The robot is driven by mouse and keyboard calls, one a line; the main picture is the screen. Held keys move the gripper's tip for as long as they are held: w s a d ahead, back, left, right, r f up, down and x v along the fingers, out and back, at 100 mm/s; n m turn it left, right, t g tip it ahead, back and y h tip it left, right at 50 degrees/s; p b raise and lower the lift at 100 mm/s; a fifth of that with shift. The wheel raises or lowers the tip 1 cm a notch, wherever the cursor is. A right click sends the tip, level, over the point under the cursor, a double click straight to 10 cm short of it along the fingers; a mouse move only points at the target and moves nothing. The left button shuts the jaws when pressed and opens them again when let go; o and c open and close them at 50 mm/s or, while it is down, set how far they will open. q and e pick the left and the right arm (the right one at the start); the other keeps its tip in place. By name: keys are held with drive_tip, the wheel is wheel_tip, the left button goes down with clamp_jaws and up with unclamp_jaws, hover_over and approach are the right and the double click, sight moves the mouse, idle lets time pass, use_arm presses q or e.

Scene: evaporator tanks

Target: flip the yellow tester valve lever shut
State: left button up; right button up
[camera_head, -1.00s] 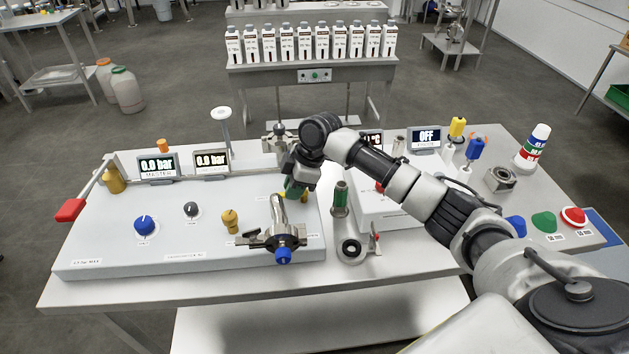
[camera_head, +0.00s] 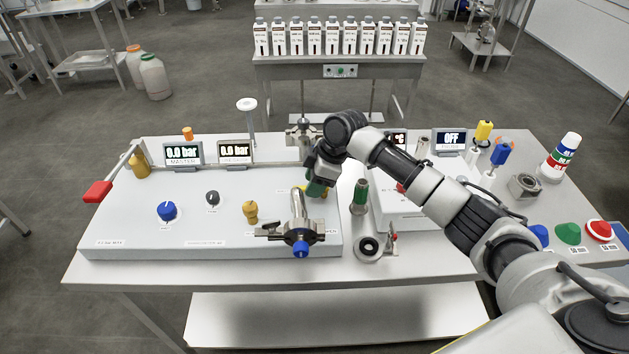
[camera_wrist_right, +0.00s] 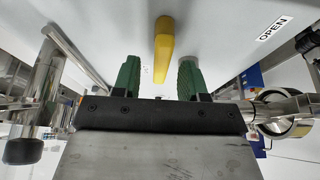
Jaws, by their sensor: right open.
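The yellow tester valve lever (camera_wrist_right: 164,48) shows in the right wrist view as a slim handle in front of the panel, its near end between my right gripper's two green fingers. My right gripper (camera_wrist_right: 160,70) is open, with a gap on both sides of the lever, and I see no contact. In the head view my right gripper (camera_head: 316,188) points down at the right part of the grey panel (camera_head: 125,222). There the fingers and wrist hide most of the lever; only small yellow bits show beside them. My left gripper is not in view.
A steel valve with a blue knob (camera_head: 301,248) stands in front of my gripper. An "OPEN" label (camera_wrist_right: 273,28) is right of the lever. A red handle (camera_head: 97,191) sticks out at left.

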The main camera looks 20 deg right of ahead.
drive_tip(key=b+v, duration=0.2)
drive_tip(key=v, duration=0.8)
drive_tip(key=shift+d+r, duration=0.15)
drive_tip(key=shift+r, duration=0.25)
